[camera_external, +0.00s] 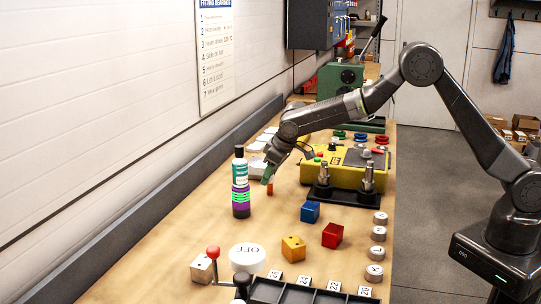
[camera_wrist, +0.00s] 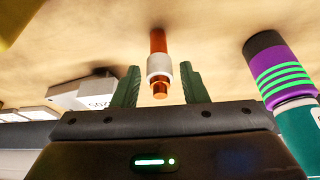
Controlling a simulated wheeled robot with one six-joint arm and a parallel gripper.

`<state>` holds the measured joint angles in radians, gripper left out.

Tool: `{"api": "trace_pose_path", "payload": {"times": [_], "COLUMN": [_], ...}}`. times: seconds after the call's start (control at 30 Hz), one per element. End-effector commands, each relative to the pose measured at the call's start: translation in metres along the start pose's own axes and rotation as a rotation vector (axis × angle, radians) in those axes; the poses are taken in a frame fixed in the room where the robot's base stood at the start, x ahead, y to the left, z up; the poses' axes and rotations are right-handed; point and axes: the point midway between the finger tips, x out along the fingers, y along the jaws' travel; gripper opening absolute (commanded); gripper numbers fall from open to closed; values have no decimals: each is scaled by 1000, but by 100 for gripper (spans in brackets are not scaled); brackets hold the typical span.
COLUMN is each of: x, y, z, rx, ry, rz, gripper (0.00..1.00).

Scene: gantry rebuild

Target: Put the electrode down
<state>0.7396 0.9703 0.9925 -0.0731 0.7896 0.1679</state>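The electrode (camera_wrist: 159,64), a copper rod with a white collar, shows in the wrist view between my two green fingers, with a gap on each side. My gripper (camera_wrist: 161,69) is open around it, not touching it as far as I can see. In the external view my gripper (camera_external: 267,174) points down over the wooden bench, and the electrode's orange end (camera_external: 270,188) shows just below the fingers. The electrode looks upright; whether its lower end rests on the bench is hard to tell.
A black bottle with purple and green bands (camera_external: 240,184) stands close left of my gripper. A yellow machine (camera_external: 345,170) is on the right. Blue (camera_external: 310,212), yellow (camera_external: 293,248) and red (camera_external: 332,235) blocks lie nearer the camera. White boxes (camera_external: 257,168) line the back.

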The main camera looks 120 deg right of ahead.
Motion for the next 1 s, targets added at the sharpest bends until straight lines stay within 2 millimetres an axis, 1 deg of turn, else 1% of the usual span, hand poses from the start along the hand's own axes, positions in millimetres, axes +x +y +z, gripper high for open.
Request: {"api": "trace_pose_path", "payload": {"times": [0.3,0.47,0.57,0.8,1.0], "x": [-1,-12,-27,-77,-109], "y": [0,0,0,0,0], "z": [-1,-2,-2,-2,-2], "rx": [0,0,0,0,0], "ry": [0,3,5,4,2], "rz": [0,0,-1,0,0], "gripper": [46,46,46,46,46]}}
